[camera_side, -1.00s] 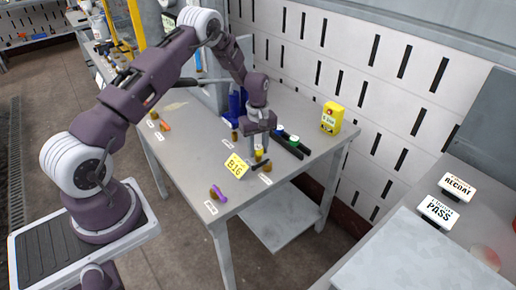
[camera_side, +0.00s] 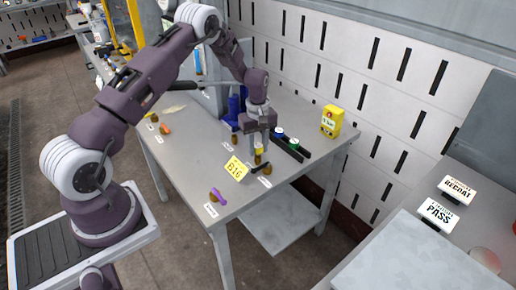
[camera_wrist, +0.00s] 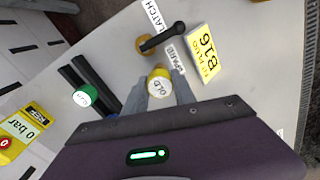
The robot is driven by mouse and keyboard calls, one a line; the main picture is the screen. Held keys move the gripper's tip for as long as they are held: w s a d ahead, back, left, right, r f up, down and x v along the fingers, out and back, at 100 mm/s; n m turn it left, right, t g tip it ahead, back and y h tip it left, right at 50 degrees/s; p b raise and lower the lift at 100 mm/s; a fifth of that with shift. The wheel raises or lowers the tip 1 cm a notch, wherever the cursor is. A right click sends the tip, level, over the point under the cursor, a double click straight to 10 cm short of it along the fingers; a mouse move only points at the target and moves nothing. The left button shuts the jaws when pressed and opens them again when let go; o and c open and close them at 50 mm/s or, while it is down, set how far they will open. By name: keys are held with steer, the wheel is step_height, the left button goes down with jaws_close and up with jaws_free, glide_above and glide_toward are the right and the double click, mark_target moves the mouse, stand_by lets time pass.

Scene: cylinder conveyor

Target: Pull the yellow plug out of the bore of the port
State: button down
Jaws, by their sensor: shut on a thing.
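The yellow plug (camera_wrist: 161,73) has a pale top marked "OLD" in the wrist view. It also shows in the side view (camera_side: 259,149). My gripper (camera_wrist: 161,84) is shut on it, one finger on each side. In the side view my gripper (camera_side: 260,151) points straight down over the table. A brass port (camera_side: 257,160) stands upright directly under the plug. The plug's lower part and the bore are hidden, so I cannot tell whether the plug is still in the bore.
A brass fitting with a black lever (camera_wrist: 163,37) and a yellow B16 sign (camera_wrist: 204,55) stand close by. Black rails (camera_side: 291,148) carry blue and green caps. A yellow gauge box (camera_side: 332,121) stands at the right. A purple-handled fitting (camera_side: 218,196) is near the front corner.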

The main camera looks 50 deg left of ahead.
mark_target(258, 145)
steer(key=shift+r, duration=4.2)
